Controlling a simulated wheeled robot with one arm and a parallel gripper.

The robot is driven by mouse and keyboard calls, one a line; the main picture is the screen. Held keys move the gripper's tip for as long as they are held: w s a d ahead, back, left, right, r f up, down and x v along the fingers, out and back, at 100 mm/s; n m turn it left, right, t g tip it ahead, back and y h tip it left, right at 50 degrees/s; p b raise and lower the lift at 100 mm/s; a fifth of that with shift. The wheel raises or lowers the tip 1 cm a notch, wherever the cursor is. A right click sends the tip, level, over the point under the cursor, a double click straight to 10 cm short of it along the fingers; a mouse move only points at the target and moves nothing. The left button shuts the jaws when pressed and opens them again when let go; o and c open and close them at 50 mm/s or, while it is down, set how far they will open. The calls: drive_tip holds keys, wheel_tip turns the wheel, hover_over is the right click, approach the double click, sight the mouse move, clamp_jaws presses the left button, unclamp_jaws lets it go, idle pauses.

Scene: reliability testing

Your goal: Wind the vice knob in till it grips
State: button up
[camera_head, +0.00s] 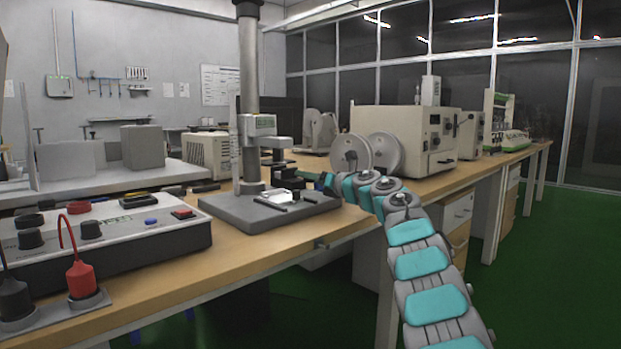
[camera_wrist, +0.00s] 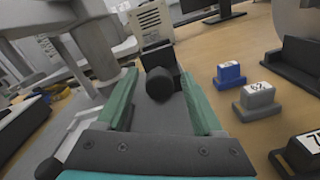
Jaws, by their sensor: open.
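The vice knob (camera_wrist: 160,85) is a dark, round end on a short shaft, in the middle of the wrist view. It sticks out toward me from the black vice block (camera_wrist: 158,57). My gripper (camera_wrist: 161,78) is open, with one green finger on each side of the knob. Gaps show between the knob and both fingers. In the head view my gripper (camera_head: 327,180) is at the right end of the grey stand base (camera_head: 235,212). I cannot make out the knob there. The vice jaws are hidden behind the black block.
The stand's column (camera_head: 249,90) rises behind the base. In the wrist view a blue weight (camera_wrist: 229,75), a grey weight (camera_wrist: 257,100) and a black weight (camera_wrist: 300,155) stand right of my gripper. A control box (camera_head: 110,235) with red and black plugs occupies the bench's near left.

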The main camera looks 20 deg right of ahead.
clamp_jaws()
idle(0.4)
drive_tip(key=m+p, duration=0.2)
drive_tip(key=shift+r+m, duration=0.15)
drive_tip(key=shift+m, duration=0.15)
drive_tip(key=shift+m+p, duration=0.6)
drive_tip(key=shift+p, duration=0.05)
drive_tip(key=shift+d, duration=0.1)
unclamp_jaws()
drive_tip(key=shift+f, duration=0.2)
